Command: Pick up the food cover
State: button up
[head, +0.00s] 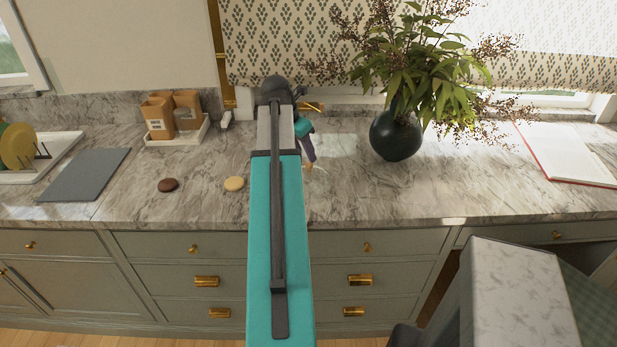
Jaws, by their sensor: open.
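I cannot make out a food cover in the head view. My teal arm crosses the middle of the picture and hides part of the counter behind it. My gripper (309,160) is small and partly covered by the arm, just right of the arm's far end and over the marble counter (215,205). It is open, and I see nothing held in it. A pale, bright patch lies on the counter just right of the gripper.
A dark round vase (395,137) with leafy branches stands right of my gripper. A brown disc (168,185) and a tan disc (234,184) lie left of my arm. Wooden containers (158,118), a grey board (85,174) and an open book (570,155) are farther out. The front counter is mostly clear.

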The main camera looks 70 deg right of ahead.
aim_at(309, 163)
dwell(0.4)
jog(key=shift+p+x, duration=1.25)
jog(key=shift+x, duration=1.35)
grip_shut()
